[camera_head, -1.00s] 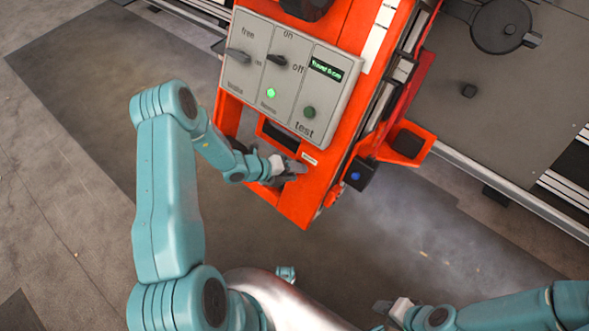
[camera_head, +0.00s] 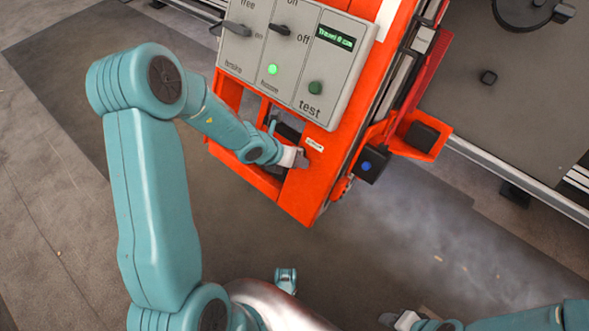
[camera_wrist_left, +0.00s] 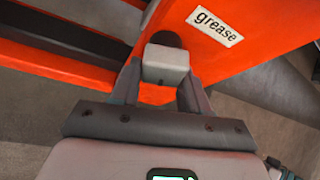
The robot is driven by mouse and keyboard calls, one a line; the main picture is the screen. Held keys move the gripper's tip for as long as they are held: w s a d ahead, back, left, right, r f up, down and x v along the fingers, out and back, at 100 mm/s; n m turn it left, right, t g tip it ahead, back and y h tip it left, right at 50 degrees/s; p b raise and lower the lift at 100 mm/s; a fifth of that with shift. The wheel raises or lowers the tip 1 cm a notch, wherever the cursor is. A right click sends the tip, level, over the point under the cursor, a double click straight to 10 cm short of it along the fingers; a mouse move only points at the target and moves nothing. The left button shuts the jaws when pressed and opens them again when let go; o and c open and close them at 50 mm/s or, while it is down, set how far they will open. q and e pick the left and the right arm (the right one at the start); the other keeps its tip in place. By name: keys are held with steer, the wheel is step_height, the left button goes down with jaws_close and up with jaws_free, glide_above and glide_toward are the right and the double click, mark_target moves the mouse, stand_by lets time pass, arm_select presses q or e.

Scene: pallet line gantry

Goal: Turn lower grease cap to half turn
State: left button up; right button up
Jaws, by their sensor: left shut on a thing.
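The grease cap (camera_wrist_left: 166,64) shows in the left wrist view as a light grey block in front of a dark round base on the orange frame. A white label reading "grease" (camera_wrist_left: 214,23) is beside it. My left gripper (camera_wrist_left: 160,85) is shut on the cap, one finger on each side. In the head view my left gripper (camera_head: 301,158) is against the lower part of the orange frame, and it hides the cap. My right gripper (camera_head: 394,319) is at the bottom edge, away from the frame; its jaws are not clear.
A grey control panel (camera_head: 345,80) with levers, a lit green lamp, a small display and a test button is above the left gripper. A dark box with a blue button (camera_head: 368,167) juts out at right. Bare floor lies below the frame.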

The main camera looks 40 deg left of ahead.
arm_select(q)
steer(key=shift+a+m+b, duration=0.1)
steer(key=shift+m+b, duration=0.3)
steer(key=shift+b, duration=0.35)
steer(key=o, duration=1)
steer(key=shift+c, duration=0.2)
steer(key=p+v, duration=1)
steer(key=v, duration=0.6)
steer(key=shift+d+r+p, duration=0.2)
steer(key=shift+d+p, duration=0.05)
steer(key=shift+p, duration=0.1)
